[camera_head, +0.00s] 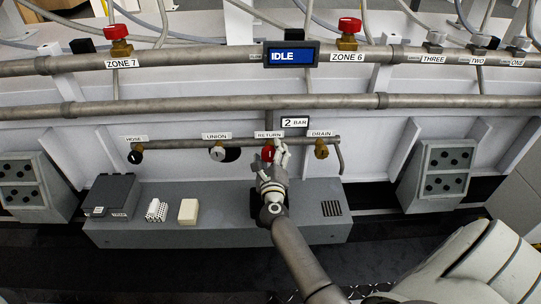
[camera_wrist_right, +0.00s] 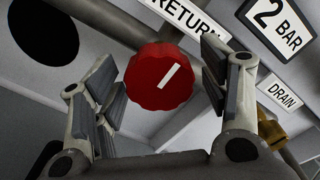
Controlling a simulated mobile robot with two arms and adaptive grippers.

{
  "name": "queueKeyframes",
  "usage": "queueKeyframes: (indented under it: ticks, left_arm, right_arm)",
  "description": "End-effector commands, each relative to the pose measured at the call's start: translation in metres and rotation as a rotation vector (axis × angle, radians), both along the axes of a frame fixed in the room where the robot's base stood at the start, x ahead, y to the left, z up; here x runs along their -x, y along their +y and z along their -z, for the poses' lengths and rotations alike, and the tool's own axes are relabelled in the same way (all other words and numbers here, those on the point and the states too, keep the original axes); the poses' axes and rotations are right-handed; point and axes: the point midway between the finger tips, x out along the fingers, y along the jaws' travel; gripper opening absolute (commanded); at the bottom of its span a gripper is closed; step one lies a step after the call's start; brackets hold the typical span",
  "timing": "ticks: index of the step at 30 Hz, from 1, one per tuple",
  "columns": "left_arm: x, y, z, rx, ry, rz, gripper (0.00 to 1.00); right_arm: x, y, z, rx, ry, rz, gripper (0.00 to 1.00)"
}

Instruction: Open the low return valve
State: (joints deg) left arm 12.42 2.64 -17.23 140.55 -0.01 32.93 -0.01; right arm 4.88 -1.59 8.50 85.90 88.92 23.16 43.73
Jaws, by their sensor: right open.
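The low return valve has a red round knob (camera_head: 267,153) with a white line, under the RETURN label (camera_head: 268,134) on the low pipe. In the right wrist view the knob (camera_wrist_right: 160,77) fills the middle, its white line slanted up to the right. My right gripper (camera_head: 277,158) is at the knob. In the wrist view its two open fingers (camera_wrist_right: 162,95) stand on either side of the knob, and I see gaps between pads and knob. My left gripper is not in view.
The UNION valve (camera_head: 218,153) and HOSE valve (camera_head: 135,155) lie left; the brass DRAIN valve (camera_head: 321,149) lies close right. A 2 BAR sign (camera_head: 294,122) is just above. A grey box (camera_head: 215,228) with small items stands below. Pipes run across above.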

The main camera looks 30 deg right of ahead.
Motion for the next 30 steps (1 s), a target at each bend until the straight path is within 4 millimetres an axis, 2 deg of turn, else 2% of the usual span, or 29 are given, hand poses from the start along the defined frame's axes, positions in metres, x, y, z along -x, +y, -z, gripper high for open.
queueKeyframes:
  ticks: [1, 11, 23, 25, 30]
  left_arm:
    - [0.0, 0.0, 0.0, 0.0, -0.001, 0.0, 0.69]
    - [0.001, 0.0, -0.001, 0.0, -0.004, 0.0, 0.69]
    - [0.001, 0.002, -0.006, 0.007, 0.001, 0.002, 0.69]
    - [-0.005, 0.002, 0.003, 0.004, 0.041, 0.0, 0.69]
    - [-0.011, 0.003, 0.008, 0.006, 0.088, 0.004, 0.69]
  right_arm:
    - [0.0, 0.0, 0.0, 0.0, 0.0, 0.0, 0.64]
    - [0.0, 0.0, 0.0, 0.001, 0.001, 0.0, 0.22]
    - [0.0, 0.001, -0.002, 0.072, 0.047, -0.001, 0.22]
    - [0.0, 0.001, -0.003, 0.108, 0.068, -0.001, 0.22]
    - [0.0, 0.001, -0.004, 0.224, 0.141, -0.002, 0.22]
